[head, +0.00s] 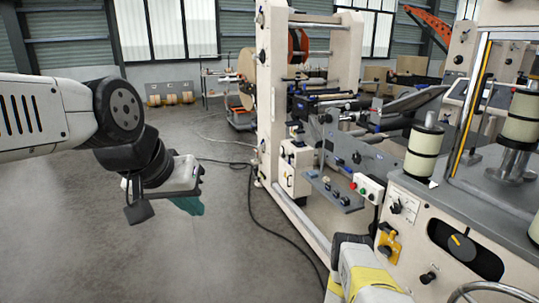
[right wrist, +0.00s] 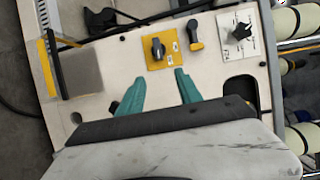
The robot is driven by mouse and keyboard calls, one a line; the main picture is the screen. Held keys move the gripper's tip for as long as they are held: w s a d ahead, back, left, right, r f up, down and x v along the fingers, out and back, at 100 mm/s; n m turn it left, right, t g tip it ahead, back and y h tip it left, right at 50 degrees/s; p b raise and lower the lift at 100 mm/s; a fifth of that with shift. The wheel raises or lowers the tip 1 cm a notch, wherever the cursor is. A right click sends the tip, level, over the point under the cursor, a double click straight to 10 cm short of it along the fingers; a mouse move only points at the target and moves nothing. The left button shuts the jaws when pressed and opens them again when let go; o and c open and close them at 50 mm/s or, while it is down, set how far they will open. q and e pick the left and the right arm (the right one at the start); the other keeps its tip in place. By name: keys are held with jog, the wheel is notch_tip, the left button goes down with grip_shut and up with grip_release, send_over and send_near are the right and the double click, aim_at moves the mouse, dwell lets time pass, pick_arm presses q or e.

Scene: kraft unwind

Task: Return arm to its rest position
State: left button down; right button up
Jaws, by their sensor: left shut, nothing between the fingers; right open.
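My left gripper (head: 188,206) hangs at the left of the head view, over bare floor and clear of the machine. Its teal fingers are together with nothing between them, partly hidden by the gripper body. My right gripper (right wrist: 161,74) shows in the right wrist view with its two teal fingers spread apart and empty. The fingers point toward a cream control panel (right wrist: 118,60). A yellow plate with a black knob (right wrist: 158,48) lies beyond the gap between the fingertips. I cannot tell whether the fingers touch the panel. The right fingers are not visible in the head view.
The cream machine cabinet (head: 420,235) with knobs and a yellow switch (head: 389,242) fills the lower right. A tall cream frame (head: 270,100) stands in the middle. Cream rolls (head: 424,145) stand on the machine top. Cables (head: 262,215) cross the grey floor; the left floor is otherwise clear.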

jog(key=w+a+r+n+y, duration=0.2)
jog(key=w+r+n+y, duration=0.25)
jog(key=w+r, duration=1.3)
jog(key=s+a+r+n+g+y, duration=0.1)
jog(key=s+a+r+n+y, duration=0.25)
jog(key=r, duration=0.95)
jog(key=a+r+n+y, duration=0.35)
jog(key=a+r, duration=0.35)
jog(key=r, duration=0.7)
jog(key=s+a+r+n+g+y, duration=0.1)
jog(key=s+a+r+n, duration=0.3)
jog(key=s+r, duration=0.35)
jog(key=s+a+r+n+g+y, duration=0.1)
jog(key=s+a+r+n+y, duration=0.1)
jog(key=s+a+r+n, duration=0.5)
jog(key=s+n+g, duration=0.3)
jog(key=s+n, duration=0.2)
jog(key=s, duration=2.3)
jog(key=shift+s, duration=0.15)
